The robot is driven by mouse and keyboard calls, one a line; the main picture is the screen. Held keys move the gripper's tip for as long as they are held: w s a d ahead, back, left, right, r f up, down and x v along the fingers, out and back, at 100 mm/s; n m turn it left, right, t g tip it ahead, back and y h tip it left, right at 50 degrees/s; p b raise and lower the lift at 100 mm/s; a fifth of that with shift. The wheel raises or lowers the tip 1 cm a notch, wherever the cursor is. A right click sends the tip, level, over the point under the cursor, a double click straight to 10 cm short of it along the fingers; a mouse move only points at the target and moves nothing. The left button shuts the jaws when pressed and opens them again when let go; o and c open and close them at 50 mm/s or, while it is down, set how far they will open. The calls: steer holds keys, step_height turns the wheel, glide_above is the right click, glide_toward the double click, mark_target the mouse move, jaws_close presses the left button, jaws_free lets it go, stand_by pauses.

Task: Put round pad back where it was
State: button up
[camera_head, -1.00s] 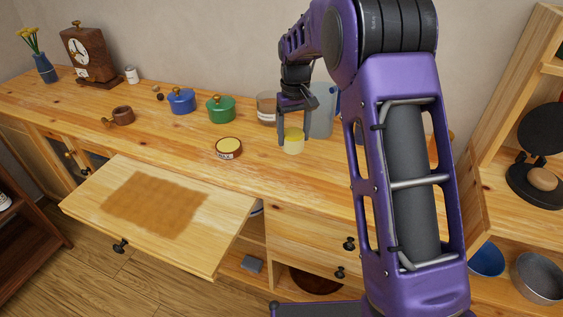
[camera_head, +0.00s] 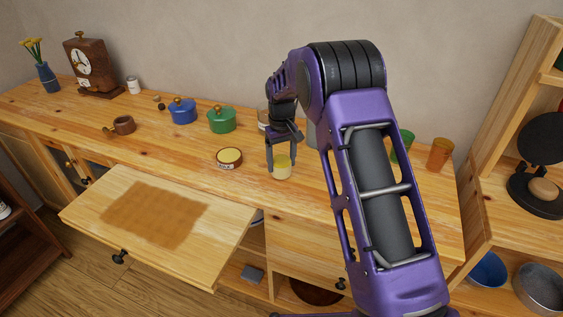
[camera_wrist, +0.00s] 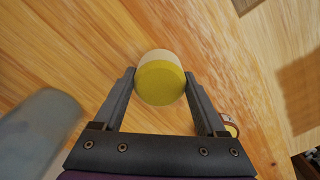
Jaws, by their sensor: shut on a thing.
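The round pad (camera_head: 281,170), a short cylinder with a yellow face and cream side, is between the fingers of my gripper (camera_head: 283,160) over the wooden counter. In the wrist view the pad (camera_wrist: 160,82) is pinched near the fingertips of my gripper (camera_wrist: 160,92), with its yellow face turned towards the camera. I cannot tell whether the pad touches the counter. A round tin (camera_head: 229,157) with a yellow top and a label on its side stands on the counter to the left of the pad.
A drawer (camera_head: 101,235) with a brown patch (camera_head: 155,213) stands open below the counter. An orange cup (camera_head: 440,154) is right of my arm.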

mark_target(282, 160)
steer(key=shift+f, duration=0.1)
steer(key=shift+f, duration=0.1)
steer(key=o, duration=1.1)
steer(key=shift+o, duration=0.2)
step_height(282, 160, up, 12)
steer(key=shift+p, duration=0.35)
